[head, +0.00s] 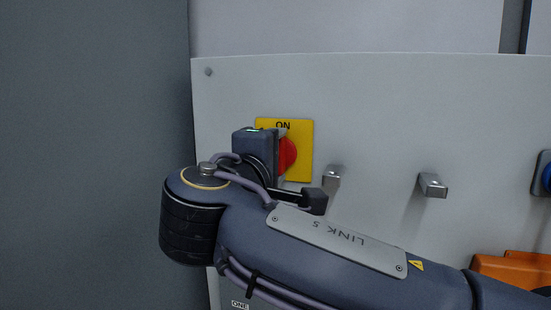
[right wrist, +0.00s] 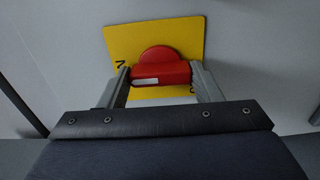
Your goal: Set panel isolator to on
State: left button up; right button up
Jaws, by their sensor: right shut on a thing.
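The panel isolator is a red rotary handle (head: 288,154) on a yellow plate (head: 298,130) marked ON at its top, on a pale grey panel. My right gripper (right wrist: 161,77) is at the isolator, its fingers on either side of the red handle (right wrist: 160,56), and it is shut on the handle. In the head view my right wrist and arm cover the left part of the plate and much of the handle. The handle's exact angle is hard to tell there. The yellow plate also shows in the right wrist view (right wrist: 122,40), with its lettering partly hidden. My left gripper is out of view.
Two metal hooks (head: 332,178) and (head: 433,185) stick out of the panel (head: 375,100) to the right of the isolator. A blue round part (head: 546,176) and an orange object (head: 510,270) are at the right edge. A plain dark grey surface (head: 90,120) fills the left.

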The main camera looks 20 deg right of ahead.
jog(key=shift+f, duration=0.1)
jog(key=o, duration=1)
jog(key=shift+s, duration=0.1)
jog(key=v, duration=0.7)
jog(key=shift+s+a, duration=0.3)
